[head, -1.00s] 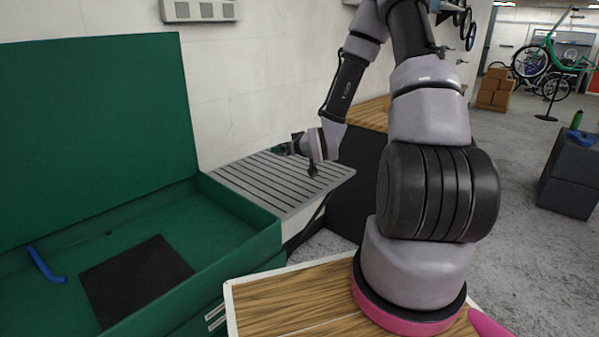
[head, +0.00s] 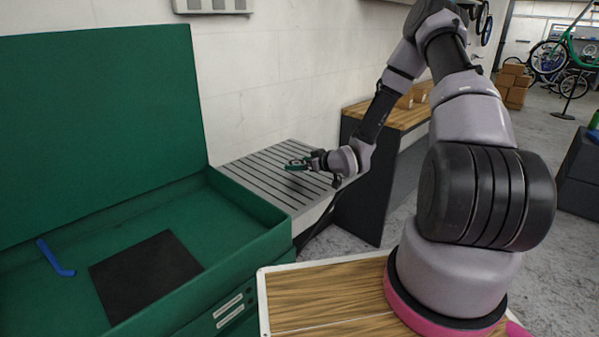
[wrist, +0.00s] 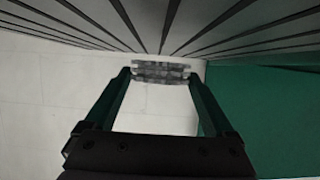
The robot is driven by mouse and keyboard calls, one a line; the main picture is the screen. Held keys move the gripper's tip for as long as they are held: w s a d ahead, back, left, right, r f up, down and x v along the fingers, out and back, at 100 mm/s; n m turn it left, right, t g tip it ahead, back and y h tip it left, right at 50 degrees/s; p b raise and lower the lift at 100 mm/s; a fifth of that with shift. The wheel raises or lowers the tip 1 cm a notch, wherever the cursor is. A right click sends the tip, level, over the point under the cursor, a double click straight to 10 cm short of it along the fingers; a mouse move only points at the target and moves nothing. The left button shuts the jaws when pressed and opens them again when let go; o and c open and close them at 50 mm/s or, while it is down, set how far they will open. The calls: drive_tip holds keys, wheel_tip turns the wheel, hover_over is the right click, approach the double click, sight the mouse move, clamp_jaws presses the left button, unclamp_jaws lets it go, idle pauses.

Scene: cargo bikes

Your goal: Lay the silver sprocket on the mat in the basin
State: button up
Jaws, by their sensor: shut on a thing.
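My gripper (head: 297,164) has green fingers and reaches left over the grey slatted surface in the head view. In the wrist view my gripper (wrist: 160,74) is shut on the silver sprocket (wrist: 160,69), a toothed grey piece seen edge-on between the fingertips. I cannot make out the sprocket in the head view. The black square mat (head: 145,276) lies flat on the floor of the green basin (head: 248,208), left of my gripper and well apart from it.
A blue bent tube (head: 55,258) lies in the basin left of the mat. The basin's tall green lid (head: 95,110) stands open behind. The grey slatted surface (head: 262,180) adjoins the basin on the right. A wooden bench (head: 405,116) with small boxes stands beyond.

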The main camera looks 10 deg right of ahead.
drive_tip(key=shift+f, duration=1.45)
drive_tip(key=o, duration=1.6)
drive_tip(key=shift+f, duration=0.15)
drive_tip(key=shift+c, duration=0.2)
